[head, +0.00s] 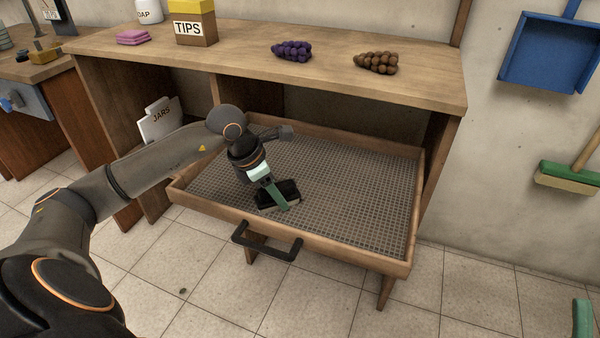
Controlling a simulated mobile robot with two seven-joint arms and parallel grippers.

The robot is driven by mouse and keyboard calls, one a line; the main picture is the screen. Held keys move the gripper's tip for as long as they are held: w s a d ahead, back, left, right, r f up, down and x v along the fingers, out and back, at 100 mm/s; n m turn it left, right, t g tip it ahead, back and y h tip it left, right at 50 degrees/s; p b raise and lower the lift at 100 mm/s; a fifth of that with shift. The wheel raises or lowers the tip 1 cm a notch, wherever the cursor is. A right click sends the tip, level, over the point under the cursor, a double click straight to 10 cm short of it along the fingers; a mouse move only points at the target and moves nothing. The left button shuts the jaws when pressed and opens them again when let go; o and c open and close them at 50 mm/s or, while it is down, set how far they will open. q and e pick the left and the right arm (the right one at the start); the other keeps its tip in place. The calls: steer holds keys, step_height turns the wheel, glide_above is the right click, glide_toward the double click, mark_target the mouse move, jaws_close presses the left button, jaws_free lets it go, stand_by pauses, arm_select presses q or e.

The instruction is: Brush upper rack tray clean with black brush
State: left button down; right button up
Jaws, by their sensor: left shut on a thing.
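The upper rack tray is a pulled-out wooden drawer with a grey mesh bottom (350,190) and a black front handle. My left gripper (277,196), with a green finger showing, is shut on the black brush (291,189) over the front left part of the mesh. The brush is low, at or just above the mesh; I cannot tell whether it touches. The finger hides the brush's middle. No crumbs or dirt can be made out on the mesh. A green fingertip, seemingly of my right gripper (583,318), shows at the lower right edge; its opening is hidden.
The wooden shelf top (335,83) above the tray bears purple grapes (291,51), a brown bunch (376,62), a TIPS box (192,27) and pink cloths (134,37). A JARS sign (160,118) stands below. A blue dustpan (550,52) and green broom (568,178) hang right.

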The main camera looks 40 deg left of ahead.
mark_target(280, 184)
arm_select(q)
step_height(280, 184, up, 2)
steer(key=shift+r+p, duration=0.1)
steer(key=shift+p, duration=0.2)
steer(key=shift+r+p, duration=0.55)
steer(key=shift+r, duration=0.5)
arm_select(e)
steer(key=w+d+f+m+g+h, duration=0.25)
steer(key=w+f+m+h, duration=0.35)
steer(key=f, duration=0.5)
arm_select(q)
steer(key=shift+r+p, duration=0.8)
steer(key=shift+r, duration=0.15)
steer(key=shift+r+p, duration=0.6)
steer(key=shift+r, duration=0.3)
arm_select(e)
step_height(280, 184, down, 15)
steer(key=s+d+m+g+h, duration=0.1)
steer(key=s+m+g+h, duration=0.1)
steer(key=g, duration=0.4)
steer(key=shift+s+f+h, duration=0.2)
steer(key=shift+s+h, duration=0.05)
steer(key=shift+h, duration=0.65)
steer(key=shift+g, duration=0.25)
